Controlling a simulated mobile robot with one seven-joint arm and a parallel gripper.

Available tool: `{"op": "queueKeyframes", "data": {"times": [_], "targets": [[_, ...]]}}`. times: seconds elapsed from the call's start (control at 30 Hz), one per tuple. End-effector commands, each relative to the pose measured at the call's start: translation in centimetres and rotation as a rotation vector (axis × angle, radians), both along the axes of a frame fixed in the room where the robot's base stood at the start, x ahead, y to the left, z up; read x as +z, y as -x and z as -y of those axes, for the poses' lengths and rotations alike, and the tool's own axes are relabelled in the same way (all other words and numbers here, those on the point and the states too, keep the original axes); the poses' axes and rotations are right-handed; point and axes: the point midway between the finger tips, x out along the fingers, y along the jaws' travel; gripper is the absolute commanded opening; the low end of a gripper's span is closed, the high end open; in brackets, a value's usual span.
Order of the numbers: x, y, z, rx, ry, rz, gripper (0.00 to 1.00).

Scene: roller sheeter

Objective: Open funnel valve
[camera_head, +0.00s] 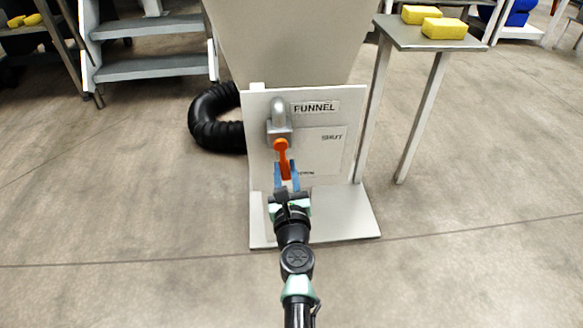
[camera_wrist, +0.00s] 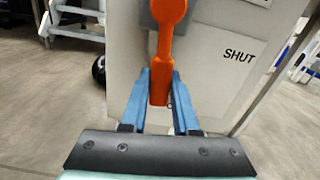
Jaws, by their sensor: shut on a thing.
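The funnel valve has an orange lever handle (camera_head: 282,154) on a grey body (camera_head: 279,128), mounted on a light panel (camera_head: 340,160) labelled FUNNEL. The lever hangs down from its pivot, leaning slightly. In the wrist view the orange handle (camera_wrist: 169,45) runs down between my blue fingers. My gripper (camera_head: 287,172) is shut on the lower end of the handle, with one finger on each side. The word SHUT stands on the panel to the right of the lever. A lower label is partly hidden by my gripper.
The big funnel hopper (camera_head: 295,40) rises above the panel. A black corrugated hose (camera_head: 215,118) lies to the left. A small table (camera_head: 415,38) with yellow blocks (camera_head: 444,28) stands at the right, and grey steps (camera_head: 150,67) at the back left. The floor in front is clear.

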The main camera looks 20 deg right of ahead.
Motion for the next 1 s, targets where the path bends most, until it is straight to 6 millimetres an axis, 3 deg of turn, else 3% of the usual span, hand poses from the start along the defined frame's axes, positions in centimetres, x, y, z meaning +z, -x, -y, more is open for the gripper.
{"op": "queueKeyframes", "data": {"times": [0.3,0.83,0.87,1.0], "targets": [[-0.12,-0.22,-0.88,0.002,-0.106,0.029,0.0],[-0.1,-0.29,-1.08,0.004,-0.127,0.035,0.0],[-0.1,-0.29,-1.09,0.004,-0.127,0.036,0.34],[-0.08,-0.29,-1.05,0.003,-0.125,0.036,0.59]]}}
